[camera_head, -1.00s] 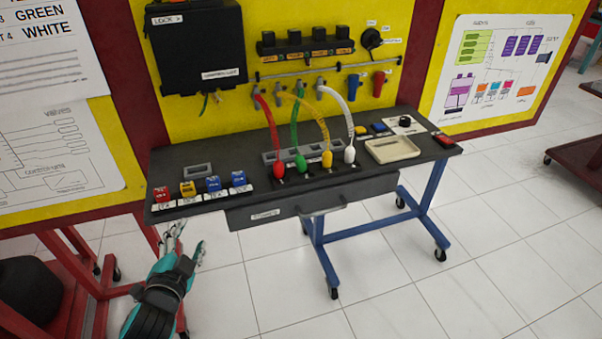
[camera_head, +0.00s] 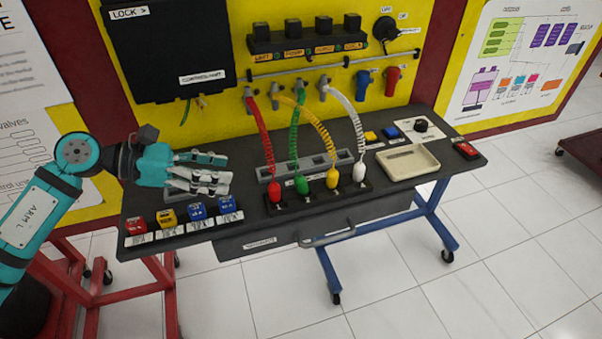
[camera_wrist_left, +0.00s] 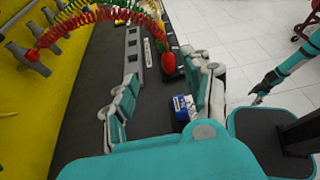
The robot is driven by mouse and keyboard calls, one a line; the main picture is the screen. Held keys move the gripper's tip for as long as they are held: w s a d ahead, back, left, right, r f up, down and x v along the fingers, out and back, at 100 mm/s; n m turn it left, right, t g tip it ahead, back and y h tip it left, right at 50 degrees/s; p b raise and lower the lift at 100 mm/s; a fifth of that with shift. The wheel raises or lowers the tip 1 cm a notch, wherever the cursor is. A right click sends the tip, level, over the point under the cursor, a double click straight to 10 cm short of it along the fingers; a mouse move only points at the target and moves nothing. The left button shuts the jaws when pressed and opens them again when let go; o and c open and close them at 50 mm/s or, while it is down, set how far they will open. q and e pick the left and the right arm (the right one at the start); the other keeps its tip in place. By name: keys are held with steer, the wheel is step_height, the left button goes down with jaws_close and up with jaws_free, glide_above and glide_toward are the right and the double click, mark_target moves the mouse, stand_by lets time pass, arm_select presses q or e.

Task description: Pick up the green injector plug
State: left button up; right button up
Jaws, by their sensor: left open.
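The green injector plug (camera_head: 301,184) stands in the dark holder on the bench, on the end of a green coiled cord, between the red plug (camera_head: 274,192) and the yellow plug (camera_head: 332,179). My left gripper (camera_head: 226,175) is open and empty above the bench, left of the red plug and apart from the green one. In the left wrist view its spread fingers (camera_wrist_left: 168,92) show, with the red plug (camera_wrist_left: 168,63) beyond them. I cannot clearly make out the green plug there. A teal arm at that view's right ends in a small gripper (camera_wrist_left: 261,91), too small to judge.
Red, yellow and blue labelled blocks (camera_head: 196,211) line the bench's front left. A white plug (camera_head: 359,173) stands right of the yellow one, near a beige tray (camera_head: 408,162). Coiled cords rise to the yellow panel behind. A grey slotted rail (camera_head: 264,173) lies behind the plugs.

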arm_select(q)
steer(key=p, duration=0.3)
glide_toward(295, 179)
steer(key=x, duration=0.4)
steer(key=shift+w+d+f, duration=0.15)
steer(key=shift+d+f, duration=0.05)
steer(key=shift+f, duration=0.05)
steer(key=p+x, duration=0.1)
steer(key=x, duration=0.4)
steer(key=shift+r+p, duration=0.1)
steer(key=shift+p, duration=0.2)
steer(key=shift+d, duration=0.15)
steer(key=c, duration=1)
